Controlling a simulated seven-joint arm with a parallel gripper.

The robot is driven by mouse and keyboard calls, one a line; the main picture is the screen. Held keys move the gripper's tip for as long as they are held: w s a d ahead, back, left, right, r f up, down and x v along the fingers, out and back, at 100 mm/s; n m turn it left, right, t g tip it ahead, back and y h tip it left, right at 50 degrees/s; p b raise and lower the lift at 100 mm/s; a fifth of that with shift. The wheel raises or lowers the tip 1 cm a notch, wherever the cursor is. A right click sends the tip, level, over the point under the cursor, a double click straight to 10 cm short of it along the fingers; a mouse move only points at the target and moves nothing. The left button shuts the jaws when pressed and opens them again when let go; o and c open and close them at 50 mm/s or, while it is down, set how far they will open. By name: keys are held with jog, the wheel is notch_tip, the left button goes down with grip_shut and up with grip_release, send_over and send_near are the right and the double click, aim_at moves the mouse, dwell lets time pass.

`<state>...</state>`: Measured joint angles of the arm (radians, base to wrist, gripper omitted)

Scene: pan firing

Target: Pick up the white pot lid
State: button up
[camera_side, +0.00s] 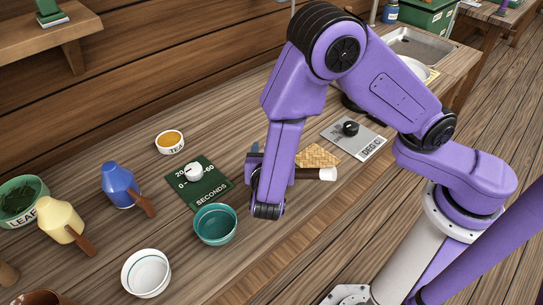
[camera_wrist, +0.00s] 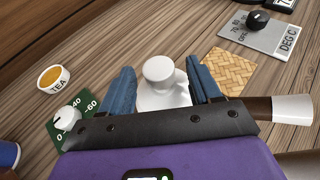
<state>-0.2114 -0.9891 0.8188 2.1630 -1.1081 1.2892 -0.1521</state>
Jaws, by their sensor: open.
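The white pot lid (camera_wrist: 160,96) shows in the wrist view, with a round knob on top. It lies between the two blue fingers of my gripper (camera_wrist: 158,66), which are open with one on each side of the knob. I cannot tell whether either finger touches it. In the side view my arm hides the lid, and only a small part of my gripper (camera_side: 254,160) shows.
A woven mat (camera_wrist: 228,72) and a brown rod with a white end (camera_wrist: 292,108) lie to the right. A green seconds dial (camera_side: 206,190), a tea cup (camera_side: 170,142) and a teal bowl (camera_side: 215,224) are nearby. A temperature dial plate (camera_side: 362,140) lies farther right.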

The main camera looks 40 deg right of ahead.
jog(key=shift+x, duration=0.8)
jog(key=shift+c, duration=0.3)
jog(key=c, duration=1)
